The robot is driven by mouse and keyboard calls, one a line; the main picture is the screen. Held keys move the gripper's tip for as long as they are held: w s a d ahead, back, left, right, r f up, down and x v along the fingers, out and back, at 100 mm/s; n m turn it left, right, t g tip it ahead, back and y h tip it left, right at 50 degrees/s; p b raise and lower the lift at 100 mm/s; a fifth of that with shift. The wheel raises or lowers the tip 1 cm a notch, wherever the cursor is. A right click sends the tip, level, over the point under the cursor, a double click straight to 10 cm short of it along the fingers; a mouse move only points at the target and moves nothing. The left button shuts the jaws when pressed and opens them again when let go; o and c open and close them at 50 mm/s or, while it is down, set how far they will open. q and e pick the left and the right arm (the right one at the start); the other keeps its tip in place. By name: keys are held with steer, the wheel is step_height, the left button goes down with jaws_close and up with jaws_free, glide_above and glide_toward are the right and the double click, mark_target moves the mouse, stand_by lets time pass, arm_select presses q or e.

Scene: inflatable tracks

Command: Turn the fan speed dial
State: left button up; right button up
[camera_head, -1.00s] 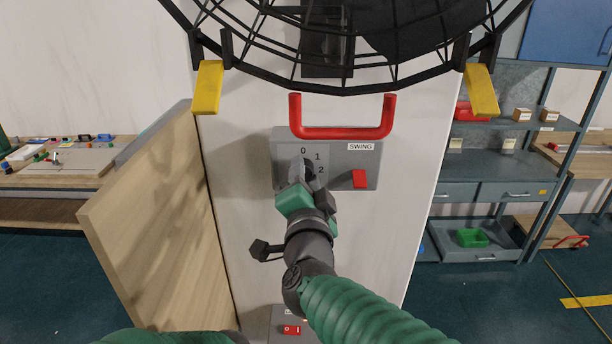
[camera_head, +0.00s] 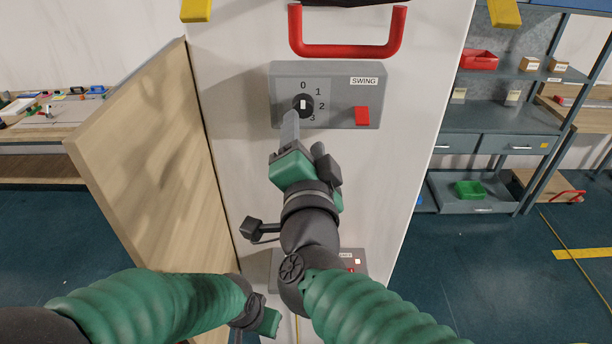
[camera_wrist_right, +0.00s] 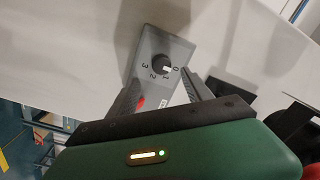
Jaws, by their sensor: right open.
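The fan speed dial (camera_head: 303,105) is a round black knob with a white mark, set on a grey panel (camera_head: 342,88) with the numbers 0, 1, 2 and 3 around it. The white mark looks to point up toward 0. The dial also shows in the right wrist view (camera_wrist_right: 162,64), between and beyond the fingers. My right gripper (camera_head: 303,138) is open and empty, just below and in front of the dial; its fingers also show in the right wrist view (camera_wrist_right: 160,82). My left gripper (camera_head: 266,321) hangs low near the panel's base, its jaws unclear.
A red handle (camera_head: 346,50) is above the panel. A lower control box (camera_head: 352,258) is partly behind my right arm. A wooden board (camera_head: 145,150) stands at the left; shelves (camera_head: 480,145) stand right.

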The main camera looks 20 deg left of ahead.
steer(key=b+v, duration=0.1)
steer(key=v, duration=0.8)
steer(key=shift+w+a+f, duration=0.1)
steer(key=shift+f, duration=0.05)
steer(key=w+d+f+n+g+h+b, duration=0.15)
steer(key=d+f, duration=0.25)
steer(key=f, duration=0.5)
steer(key=w+d+f+n+g, duration=0.3)
steer(key=d+f, duration=0.2)
steer(key=f, duration=0.3)
steer(key=w+d+f+n+g, duration=0.2)
steer(key=d+f, duration=0.2)
steer(key=f, duration=0.5)
steer(key=s+d+f+g+h, duration=0.2)
steer(key=s+d+f+g, duration=0.2)
steer(key=d+f, duration=0.5)
steer(key=s+d+f+g+h+b, duration=0.1)
steer(key=s+d+f+g, duration=0.3)
steer(key=s+d+f, duration=0.4)
steer(key=shift+s+d+f+n+h, duration=0.45)
steer(key=shift+s+d+h, duration=0.15)
steer(key=shift+s, duration=0.1)
